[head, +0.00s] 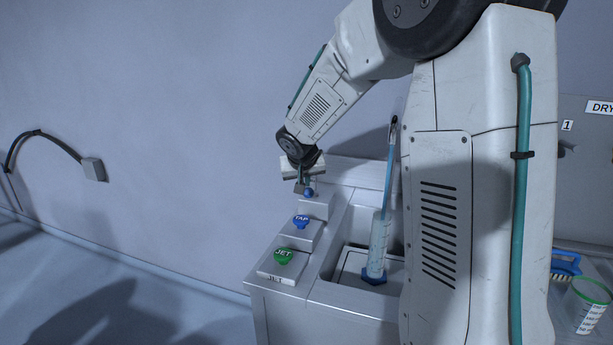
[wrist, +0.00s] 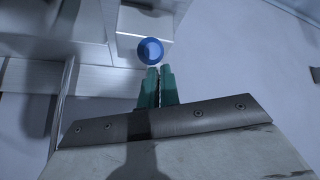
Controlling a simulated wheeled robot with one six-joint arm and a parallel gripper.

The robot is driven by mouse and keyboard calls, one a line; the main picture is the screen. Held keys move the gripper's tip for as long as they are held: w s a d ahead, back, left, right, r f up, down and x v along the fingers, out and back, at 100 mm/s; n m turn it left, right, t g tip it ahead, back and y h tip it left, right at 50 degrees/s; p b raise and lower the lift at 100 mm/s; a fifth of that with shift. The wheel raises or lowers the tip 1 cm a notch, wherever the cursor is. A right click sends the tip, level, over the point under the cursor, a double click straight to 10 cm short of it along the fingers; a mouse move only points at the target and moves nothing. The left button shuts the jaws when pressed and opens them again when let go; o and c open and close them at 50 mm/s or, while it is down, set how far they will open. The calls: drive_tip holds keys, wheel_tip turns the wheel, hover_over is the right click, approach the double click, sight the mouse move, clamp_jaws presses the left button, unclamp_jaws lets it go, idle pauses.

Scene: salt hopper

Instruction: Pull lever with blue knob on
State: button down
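The round blue knob (head: 308,193) is at the back of the grey bench unit, by the wall end of a row of controls. My gripper (head: 303,181) is right above and beside it. In the wrist view the blue knob (wrist: 150,51) lies just beyond the tips of my teal fingers (wrist: 158,70). The fingers are together, with only a thin dark line between them, and nothing shows between them. I cannot tell whether the tips touch the knob. The lever's stem is hidden.
Nearer on the unit are a blue TAP handle (head: 301,221) and a green JET handle (head: 284,256). A clear cylinder with a blue base (head: 374,274) stands in the basin to the right, with a tall blue rod in it.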

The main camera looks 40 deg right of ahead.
drive_tip(key=shift+s+a+f, duration=0.25)
drive_tip(key=shift+f, duration=0.3)
drive_tip(key=shift+s+a+f, duration=0.2)
drive_tip(key=shift+s+f, duration=0.05)
drive_tip(key=shift+f, duration=0.3)
wheel_tip(320, 180, up, 5)
drive_tip(key=w, duration=0.3)
drive_tip(key=s+a+r, duration=0.1)
drive_tip(key=s+a, duration=0.5)
drive_tip(key=shift+s+a+r, duration=0.25)
drive_tip(key=shift+r, duration=0.05)
